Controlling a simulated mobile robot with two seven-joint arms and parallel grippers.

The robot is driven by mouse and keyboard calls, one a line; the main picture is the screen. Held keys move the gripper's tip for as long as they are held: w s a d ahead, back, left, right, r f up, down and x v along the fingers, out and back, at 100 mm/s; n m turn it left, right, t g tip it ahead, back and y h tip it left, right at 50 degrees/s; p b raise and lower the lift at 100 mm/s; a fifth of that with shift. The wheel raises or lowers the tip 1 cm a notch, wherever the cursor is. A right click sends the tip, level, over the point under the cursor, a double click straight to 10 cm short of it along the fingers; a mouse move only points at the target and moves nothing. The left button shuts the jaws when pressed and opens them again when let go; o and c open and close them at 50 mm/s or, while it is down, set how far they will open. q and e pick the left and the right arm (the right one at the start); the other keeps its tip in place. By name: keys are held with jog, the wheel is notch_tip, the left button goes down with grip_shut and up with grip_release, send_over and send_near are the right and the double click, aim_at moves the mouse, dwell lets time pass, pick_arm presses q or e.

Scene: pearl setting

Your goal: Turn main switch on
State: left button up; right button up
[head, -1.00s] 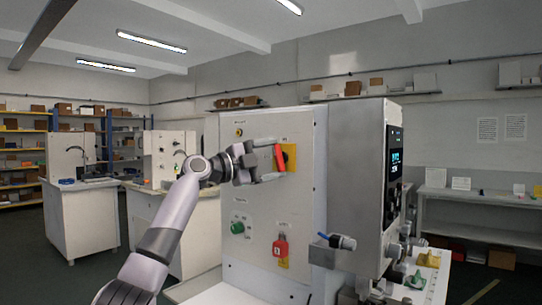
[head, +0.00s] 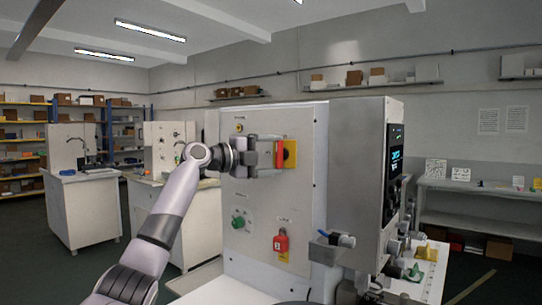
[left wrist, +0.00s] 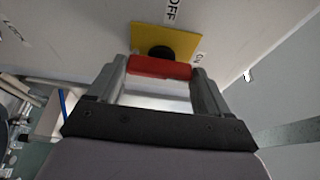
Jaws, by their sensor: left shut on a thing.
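The main switch has a red handle (head: 280,155) on a yellow plate (head: 291,154), high on the front panel of the grey machine cabinet. My left gripper (head: 277,154) is at the switch, shut on the red handle. In the left wrist view the fingers sit at the two ends of the red handle (left wrist: 160,67), which lies straight across between them. Behind it are a black hub (left wrist: 161,52) and the yellow plate (left wrist: 165,35). An OFF label (left wrist: 172,10) stands above the plate, and an ON label (left wrist: 199,58) is near the handle's right end. My right gripper is not in view.
Below the switch, the panel (head: 258,195) carries a green knob (head: 238,222) and a red lockout piece (head: 281,241). A screen (head: 396,155) is on the cabinet's right side. White benches stand behind on the left.

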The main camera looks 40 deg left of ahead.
pick_arm(q)
jog(key=o, duration=1)
jog(key=shift+s, duration=0.1)
jog(key=shift+b+v, duration=1.45)
jog(key=shift+v, duration=2.05)
